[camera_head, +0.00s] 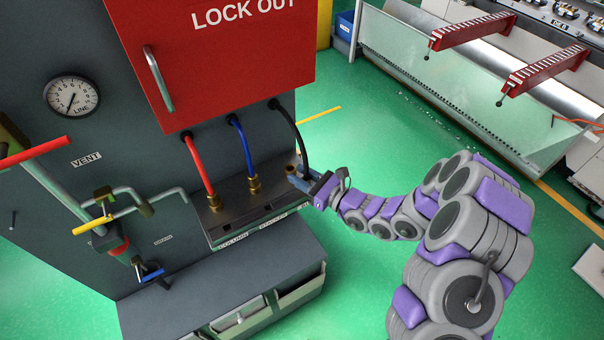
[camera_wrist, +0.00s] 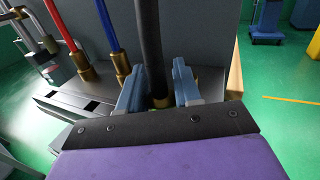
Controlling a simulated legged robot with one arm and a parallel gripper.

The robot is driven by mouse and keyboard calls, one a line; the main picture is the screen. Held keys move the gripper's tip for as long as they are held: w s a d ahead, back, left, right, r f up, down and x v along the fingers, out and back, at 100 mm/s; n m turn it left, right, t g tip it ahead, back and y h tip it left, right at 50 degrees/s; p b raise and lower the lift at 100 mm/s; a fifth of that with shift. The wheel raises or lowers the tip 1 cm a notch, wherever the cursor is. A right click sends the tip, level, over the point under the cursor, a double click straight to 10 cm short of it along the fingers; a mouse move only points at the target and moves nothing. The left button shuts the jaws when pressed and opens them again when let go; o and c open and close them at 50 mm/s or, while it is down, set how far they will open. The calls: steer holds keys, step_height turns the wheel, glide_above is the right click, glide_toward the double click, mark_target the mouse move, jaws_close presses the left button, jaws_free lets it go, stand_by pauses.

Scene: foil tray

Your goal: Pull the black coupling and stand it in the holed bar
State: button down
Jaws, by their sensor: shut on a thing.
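The black hose (camera_head: 299,138) hangs from the red cabinet down to the right end of the shelf. Its brass-ended black coupling (camera_wrist: 160,102) is between the blue fingers of my gripper (camera_head: 303,180), which is shut on it. In the wrist view my gripper (camera_wrist: 158,85) has a finger on each side of the coupling. The coupling looks roughly upright; its lower end is hidden by my gripper, so I cannot tell whether it is seated. The dark holed bar (camera_head: 262,225) runs along the shelf's front edge, with square holes in the wrist view (camera_wrist: 92,106).
The red hose (camera_head: 201,165) and blue hose (camera_head: 244,152) stand in brass fittings left of my gripper. The red LOCK OUT cabinet (camera_head: 215,60) overhangs the shelf. A padlock (camera_wrist: 55,65) hangs at left in the wrist view.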

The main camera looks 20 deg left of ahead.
steer(key=c, duration=0.7)
jaws_free()
steer(key=p+v, duration=0.2)
steer(key=v, duration=1.5)
steer(key=shift+d, duration=0.2)
steer(key=shift+r, duration=0.1)
